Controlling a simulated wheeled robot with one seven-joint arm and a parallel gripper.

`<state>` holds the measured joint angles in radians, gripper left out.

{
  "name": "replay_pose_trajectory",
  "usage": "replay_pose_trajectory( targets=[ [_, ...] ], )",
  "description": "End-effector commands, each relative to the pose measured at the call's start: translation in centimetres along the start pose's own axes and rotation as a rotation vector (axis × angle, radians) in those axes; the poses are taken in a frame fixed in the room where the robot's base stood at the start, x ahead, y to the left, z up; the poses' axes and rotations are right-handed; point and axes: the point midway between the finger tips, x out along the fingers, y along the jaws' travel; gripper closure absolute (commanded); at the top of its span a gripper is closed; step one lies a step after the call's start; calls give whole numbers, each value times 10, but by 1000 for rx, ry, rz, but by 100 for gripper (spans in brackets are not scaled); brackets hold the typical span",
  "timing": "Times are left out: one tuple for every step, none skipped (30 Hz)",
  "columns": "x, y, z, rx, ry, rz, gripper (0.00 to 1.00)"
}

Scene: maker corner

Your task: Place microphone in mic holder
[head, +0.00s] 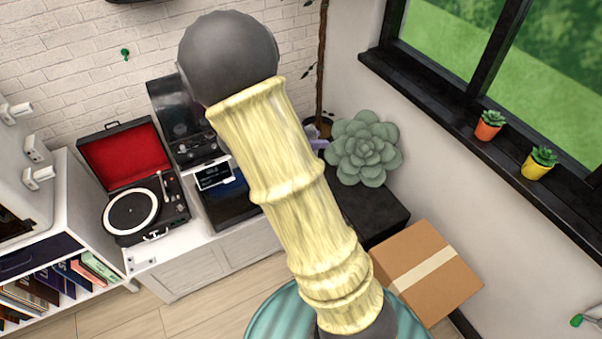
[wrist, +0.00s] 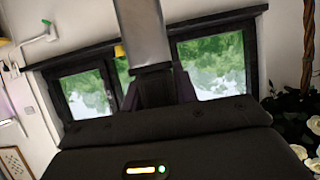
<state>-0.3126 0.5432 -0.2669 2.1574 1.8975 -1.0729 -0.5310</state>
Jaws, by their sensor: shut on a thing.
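In the wrist view my gripper (wrist: 155,84) is shut on a smooth silver-grey piece (wrist: 142,35), which I take to be the microphone. Its far end runs out of the top of the picture, so its whole shape is hidden. In the head view neither my gripper nor the microphone can be made out; my own yellowish arm link fills the middle. I cannot pick out a mic holder for certain. A white wall fitting with a green tip shows at the upper left of the wrist view (wrist: 40,34) and a similar green-tipped piece at the head view's lower right (head: 577,320).
An open turntable (head: 132,210) stands on a white cabinet (head: 180,272). A cardboard box (head: 425,270) and a large succulent (head: 363,148) are right of my arm. A teal ribbed round piece (head: 270,315) is below. Small pots (head: 488,131) line the window sill. White fittings (head: 38,177) are at left.

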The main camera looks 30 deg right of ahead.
Motion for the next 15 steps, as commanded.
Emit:
replay_pose_trajectory(
  targets=[
    [-1,0,-3,0,1,0,100],
    [-1,0,-3,0,1,0,100],
    [-1,0,-3,0,1,0,100],
    [-1,0,-3,0,1,0,100],
    [-1,0,-3,0,1,0,100],
    [-1,0,-2,0,1,0,100],
    [-1,0,-2,0,1,0,100],
    [-1,0,-2,0,1,0,100],
    [-1,0,-2,0,1,0,100],
    [-1,0,-2,0,1,0,100],
    [-1,0,-2,0,1,0,100],
    [0,0,-1,-1,1,0,100],
    [0,0,0,-1,1,0,100],
    [1,0,2,-2,2,0,100],
    [3,0,5,-5,2,0,100]
  ],
)
